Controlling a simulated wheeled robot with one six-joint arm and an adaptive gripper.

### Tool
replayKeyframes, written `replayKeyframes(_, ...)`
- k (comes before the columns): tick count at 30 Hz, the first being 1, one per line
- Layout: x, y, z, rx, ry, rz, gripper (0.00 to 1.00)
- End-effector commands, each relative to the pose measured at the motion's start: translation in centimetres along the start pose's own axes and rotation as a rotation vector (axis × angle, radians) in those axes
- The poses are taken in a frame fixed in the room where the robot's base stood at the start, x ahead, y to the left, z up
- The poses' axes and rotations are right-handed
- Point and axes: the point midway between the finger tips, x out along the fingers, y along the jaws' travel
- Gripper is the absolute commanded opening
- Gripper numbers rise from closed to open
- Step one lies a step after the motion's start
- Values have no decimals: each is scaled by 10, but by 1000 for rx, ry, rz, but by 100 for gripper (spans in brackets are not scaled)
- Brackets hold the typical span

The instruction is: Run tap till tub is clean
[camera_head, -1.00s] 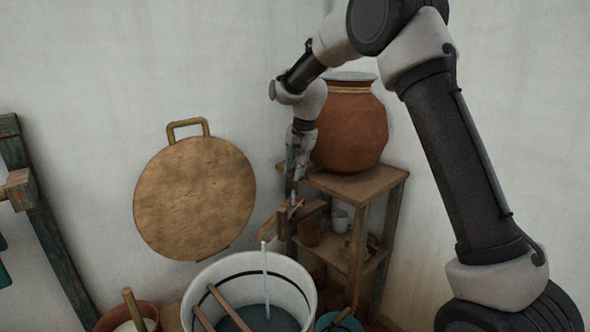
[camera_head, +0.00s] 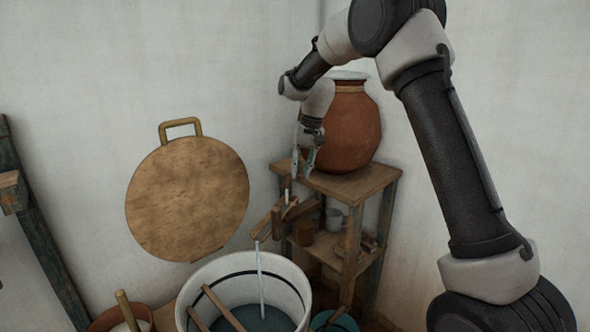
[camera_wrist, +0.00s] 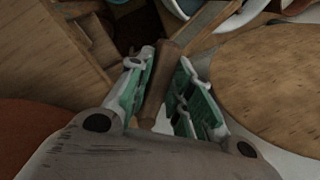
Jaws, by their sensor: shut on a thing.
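A wooden tap (camera_head: 268,222) sticks out from the shelf stand, and a thin stream of water (camera_head: 261,275) runs from it into the white tub (camera_head: 210,273). The tub has a dark band inside and dark bluish water (camera_head: 258,319) in it; its lower part is cut off. My gripper (camera_head: 305,172) is above the tap, in front of the clay pot. In the wrist view, my gripper (camera_wrist: 163,92) has its green-lined fingers around the brown tap handle (camera_wrist: 161,78) and is shut on it. The tub's rim partly shows at the top there.
A large clay pot (camera_head: 355,128) stands on the wooden shelf (camera_head: 350,181), with cups below. Wooden sticks (camera_head: 222,308) lean in the tub. A round wooden board (camera_head: 188,198) is on the wall. A clay bowl (camera_head: 105,321) and a teal pail (camera_head: 345,323) flank the tub.

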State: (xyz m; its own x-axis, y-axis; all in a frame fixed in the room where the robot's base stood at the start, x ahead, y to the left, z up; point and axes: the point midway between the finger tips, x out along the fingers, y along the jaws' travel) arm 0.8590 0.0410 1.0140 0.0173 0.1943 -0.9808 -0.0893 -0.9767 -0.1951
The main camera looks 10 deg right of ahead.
Motion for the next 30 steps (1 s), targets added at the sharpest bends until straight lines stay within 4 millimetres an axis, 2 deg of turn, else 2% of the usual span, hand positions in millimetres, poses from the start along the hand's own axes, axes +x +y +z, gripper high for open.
replayKeyframes(15,-6,30,-10,-451,-88,0,0)
replayKeyframes(21,-8,36,-14,-573,-112,0,0)
replayKeyframes(30,-9,41,-18,-667,-130,1,0)
